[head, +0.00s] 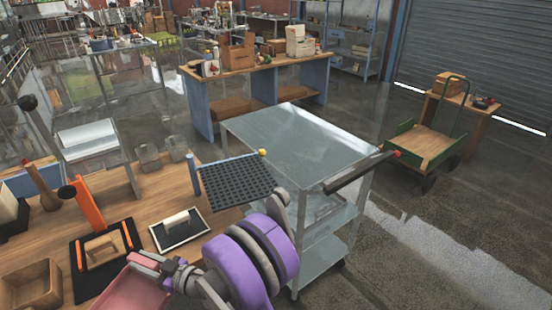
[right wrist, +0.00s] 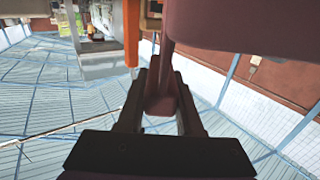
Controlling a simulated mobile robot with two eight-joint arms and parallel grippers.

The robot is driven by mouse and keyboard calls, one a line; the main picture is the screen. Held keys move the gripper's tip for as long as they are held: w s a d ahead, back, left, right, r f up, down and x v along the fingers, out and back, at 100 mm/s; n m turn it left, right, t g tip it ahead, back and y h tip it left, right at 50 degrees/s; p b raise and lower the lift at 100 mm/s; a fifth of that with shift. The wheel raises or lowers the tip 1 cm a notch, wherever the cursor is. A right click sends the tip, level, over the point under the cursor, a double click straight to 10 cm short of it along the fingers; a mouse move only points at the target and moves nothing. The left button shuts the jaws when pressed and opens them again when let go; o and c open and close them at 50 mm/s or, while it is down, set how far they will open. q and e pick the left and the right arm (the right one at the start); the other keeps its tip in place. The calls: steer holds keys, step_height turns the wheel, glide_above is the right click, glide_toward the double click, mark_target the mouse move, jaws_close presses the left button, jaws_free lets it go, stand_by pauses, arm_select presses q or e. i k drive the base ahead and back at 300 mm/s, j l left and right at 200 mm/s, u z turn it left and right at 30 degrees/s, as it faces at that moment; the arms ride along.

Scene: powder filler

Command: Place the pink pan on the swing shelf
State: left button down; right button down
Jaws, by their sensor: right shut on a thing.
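The pink pan (head: 130,290) is at the bottom left of the head view, partly cut off by the frame edge. My right gripper (head: 168,268) is shut on its handle. In the right wrist view the fingers (right wrist: 162,88) close around the dark pink handle (right wrist: 160,108), and the pan body (right wrist: 240,25) fills the top right. The swing shelf appears to be the black perforated plate (head: 237,183) beside a blue post (head: 192,174), beyond and right of the pan, above the bench edge. It is bare. My left gripper is not in view.
The wooden bench (head: 150,205) holds a black tray with a wooden box (head: 103,250), an orange upright (head: 87,205), a framed plate with a white handle (head: 178,228) and a wooden bin (head: 30,288). A metal cart (head: 300,140) with an empty top stands behind the shelf.

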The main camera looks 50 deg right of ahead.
mark_target(238, 178)
steer(key=z, duration=1.4)
steer(key=i+l+z, duration=0.2)
steer(key=z, duration=0.2)
steer(key=i+l+z, duration=0.2)
steer(key=l+z, duration=0.2)
steer(key=i+l, duration=0.15)
steer(key=i, duration=0.15)
